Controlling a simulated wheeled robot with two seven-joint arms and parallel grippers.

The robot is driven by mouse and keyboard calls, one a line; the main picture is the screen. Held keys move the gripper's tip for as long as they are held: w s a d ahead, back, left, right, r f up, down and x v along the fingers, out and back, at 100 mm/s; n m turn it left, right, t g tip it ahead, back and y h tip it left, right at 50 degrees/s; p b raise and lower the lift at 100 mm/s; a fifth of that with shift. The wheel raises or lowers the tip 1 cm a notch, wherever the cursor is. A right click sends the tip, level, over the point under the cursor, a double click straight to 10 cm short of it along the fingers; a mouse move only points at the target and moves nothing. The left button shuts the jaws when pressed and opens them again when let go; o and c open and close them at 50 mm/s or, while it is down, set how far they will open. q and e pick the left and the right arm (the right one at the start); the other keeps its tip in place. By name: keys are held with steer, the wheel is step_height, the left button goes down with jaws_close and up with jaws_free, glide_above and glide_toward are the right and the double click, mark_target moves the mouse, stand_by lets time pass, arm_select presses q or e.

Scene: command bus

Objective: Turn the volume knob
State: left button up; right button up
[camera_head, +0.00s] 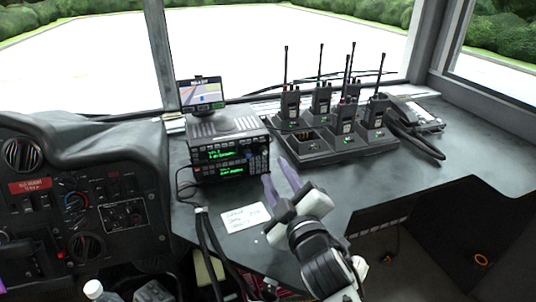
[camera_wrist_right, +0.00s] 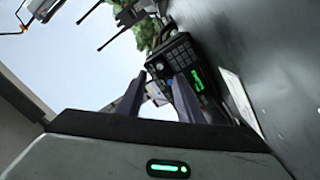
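A black two-way radio (camera_head: 229,157) with two green displays and a keypad stands on the dash counter. It also shows in the right wrist view (camera_wrist_right: 178,52), beyond my fingers. Its volume knob is too small for me to single out among the radio's controls. My right gripper (camera_head: 273,167) is open and empty, with its two purple fingers apart, just right of the radio's front. The fingers also show in the right wrist view (camera_wrist_right: 160,88), with a clear gap between them; I cannot tell whether either touches the radio. A purple sliver at the lower left edge looks like my left gripper (camera_head: 3,285).
A charging dock (camera_head: 311,158) with several handheld radios stands right of the radio. A small screen (camera_head: 201,92) sits on top. A white note card (camera_head: 246,217) lies in front, with cables beside it. A phone handset (camera_head: 417,133) is at the right. The right counter is clear.

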mark_target(265, 152)
steer(key=x, duration=0.7)
steer(key=shift+w+f+b, duration=0.1)
steer(key=shift+w+b, duration=0.15)
steer(key=shift+b, duration=0.1)
jaws_close()
